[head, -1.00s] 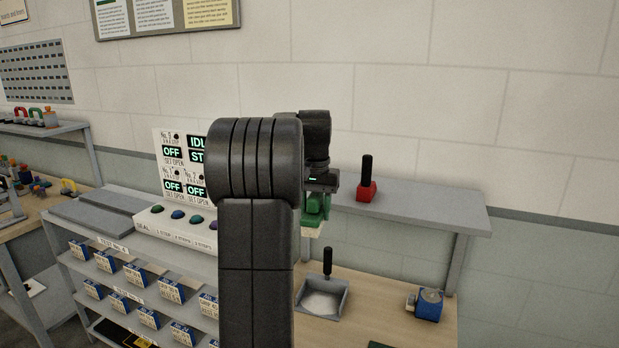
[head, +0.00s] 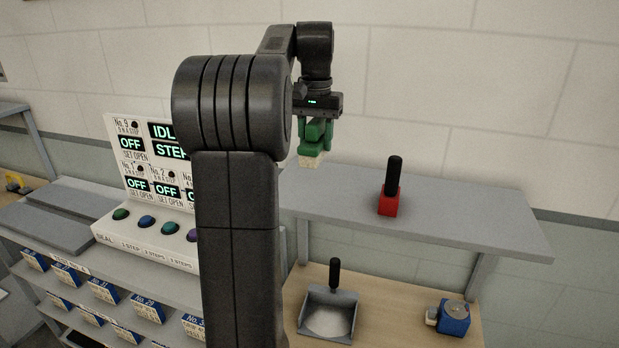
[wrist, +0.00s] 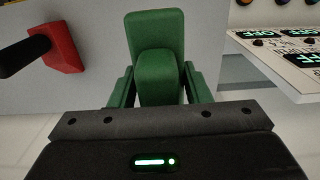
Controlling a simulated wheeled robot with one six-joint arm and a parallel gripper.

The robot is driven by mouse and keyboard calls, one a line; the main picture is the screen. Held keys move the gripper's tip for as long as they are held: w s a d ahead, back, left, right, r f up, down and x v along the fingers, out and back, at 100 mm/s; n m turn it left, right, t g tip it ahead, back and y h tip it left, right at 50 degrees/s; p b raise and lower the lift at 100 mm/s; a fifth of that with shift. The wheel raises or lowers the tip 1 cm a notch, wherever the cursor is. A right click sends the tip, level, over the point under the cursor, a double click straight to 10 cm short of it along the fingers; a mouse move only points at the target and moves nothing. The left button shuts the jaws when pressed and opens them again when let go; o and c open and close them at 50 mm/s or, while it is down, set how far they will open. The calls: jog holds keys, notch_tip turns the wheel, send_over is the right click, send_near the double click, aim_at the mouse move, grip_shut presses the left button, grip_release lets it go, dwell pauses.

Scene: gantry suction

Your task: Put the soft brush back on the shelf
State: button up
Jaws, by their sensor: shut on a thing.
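The soft brush (head: 311,153) has a green body and pale bristles on its underside. My gripper (head: 316,135) is shut on it and holds it above the left part of the grey shelf (head: 460,213), bristles down. In the wrist view the green brush (wrist: 156,45) sits between the green fingers of my gripper (wrist: 158,85). In the head view the brush appears apart from the shelf top, though the exact gap is hard to tell.
A red block with a black handle (head: 389,203) stands on the shelf, right of the brush. Below on the bench are a dustpan (head: 328,312) and a blue device (head: 453,319). A control panel (head: 140,165) stands at left. The shelf's right part is clear.

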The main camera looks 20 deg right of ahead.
aim_at(316, 120)
jog(key=f, duration=0.4)
jog(key=shift+s+f, duration=0.15)
jog(key=shift+s, duration=0.05)
jog(key=shift+w+f+p, duration=0.1)
jog(key=shift+f+p, duration=0.3)
jog(key=shift+f, duration=2)
jog(key=shift+f, duration=0.15)
jog(key=o, duration=1.3)
notch_tip(316, 120, up, 12)
jog(key=shift+r+b, duration=0.2)
jog(key=shift+b, duration=0.3)
